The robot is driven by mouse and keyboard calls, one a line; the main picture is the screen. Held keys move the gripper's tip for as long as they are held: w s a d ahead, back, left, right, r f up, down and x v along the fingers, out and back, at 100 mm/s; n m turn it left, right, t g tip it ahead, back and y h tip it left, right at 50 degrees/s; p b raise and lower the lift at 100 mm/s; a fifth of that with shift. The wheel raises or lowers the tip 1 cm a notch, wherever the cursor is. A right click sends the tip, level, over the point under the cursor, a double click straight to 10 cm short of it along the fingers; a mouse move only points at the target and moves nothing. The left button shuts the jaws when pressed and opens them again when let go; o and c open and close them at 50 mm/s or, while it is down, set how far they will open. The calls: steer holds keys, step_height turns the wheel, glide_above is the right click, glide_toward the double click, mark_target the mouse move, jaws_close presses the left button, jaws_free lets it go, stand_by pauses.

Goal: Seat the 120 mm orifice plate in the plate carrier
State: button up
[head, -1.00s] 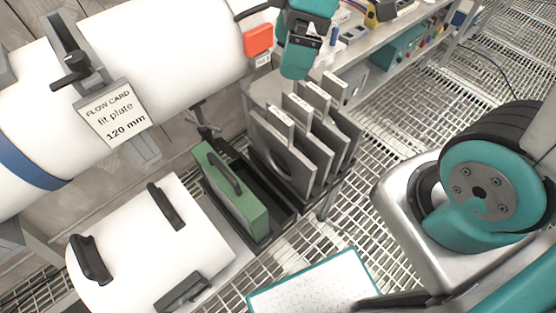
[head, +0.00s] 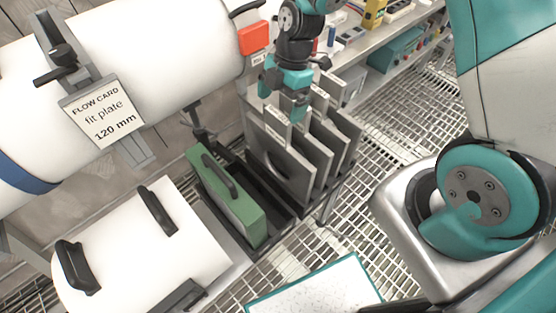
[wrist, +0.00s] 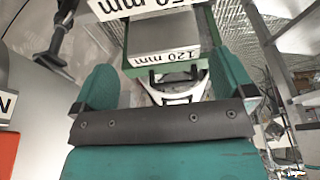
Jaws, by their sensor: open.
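Several grey orifice plates stand upright in a rack (head: 322,195), each with a labelled top tab. My gripper (head: 284,98) is above the front plates' tabs in the head view. Contact with that plate cannot be told. Another label ending in "50 mm" (wrist: 140,7) shows at the top. A green block with a dark handle (head: 222,195) sits in a black tray left of the rack; which part is the plate carrier is unclear.
A flow card (head: 101,110) reading "fit plate 120 mm" hangs on the large white pipe (head: 150,65). An orange tag (head: 253,39) is near my arm. A white cover with black handles (head: 140,250) lies at lower left. A bench with tools (head: 385,35) stands behind.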

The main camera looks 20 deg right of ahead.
mark_target(275, 129)
steer(key=shift+p+x, duration=0.8)
steer(key=shift+x, duration=2.5)
steer(key=shift+s+d, duration=0.1)
steer(key=shift+s, duration=0.05)
steer(key=c, duration=1.5)
steer(key=shift+c, duration=0.2)
steer(key=shift+r, duration=0.15)
